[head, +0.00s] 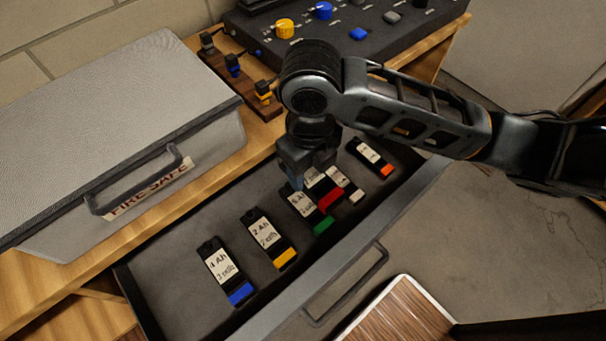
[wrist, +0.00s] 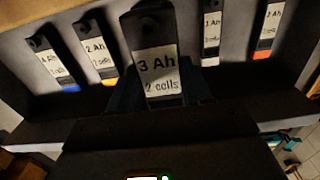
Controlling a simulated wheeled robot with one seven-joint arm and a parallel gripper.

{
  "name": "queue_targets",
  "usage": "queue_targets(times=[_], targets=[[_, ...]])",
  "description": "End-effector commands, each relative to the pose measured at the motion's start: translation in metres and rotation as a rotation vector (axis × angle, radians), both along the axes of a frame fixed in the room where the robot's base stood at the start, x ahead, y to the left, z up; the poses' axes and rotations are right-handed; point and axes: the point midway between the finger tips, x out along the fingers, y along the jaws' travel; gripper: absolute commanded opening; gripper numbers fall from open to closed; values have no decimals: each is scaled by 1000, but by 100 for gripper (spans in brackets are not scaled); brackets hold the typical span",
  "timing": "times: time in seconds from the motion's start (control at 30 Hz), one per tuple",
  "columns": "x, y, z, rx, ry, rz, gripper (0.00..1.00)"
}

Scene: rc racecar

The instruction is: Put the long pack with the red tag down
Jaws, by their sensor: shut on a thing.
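The long pack with the red tag (head: 330,198) is in my gripper (head: 305,180), over the open drawer (head: 180,280) between the green-tagged and white-tagged packs. In the wrist view the held pack (wrist: 155,60) is labelled "3 Ah 2 cells". It looks larger than the other packs there, so it appears raised off the drawer floor. Its red tag is hidden in that view.
Packs with blue (head: 222,270), yellow (head: 268,238), green (head: 305,210), white (head: 346,184) and orange (head: 371,156) tags lie in the drawer. The green and white ones are close to the held pack. A grey fire-safe box (head: 130,130) stands left. The drawer's front wall (head: 345,245) is raised.

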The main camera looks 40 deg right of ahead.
Motion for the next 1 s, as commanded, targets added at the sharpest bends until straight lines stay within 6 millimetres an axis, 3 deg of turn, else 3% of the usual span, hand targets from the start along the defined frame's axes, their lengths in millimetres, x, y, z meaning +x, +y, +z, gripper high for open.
queue_targets(times=[0.23, 0.5, 1.0], targets=[[9, 4, -11, 1, 1, -2, 0], [8, 3, -44, 0, 3, -3, 0], [8, 4, -53, -1, 0, 0, 0]])
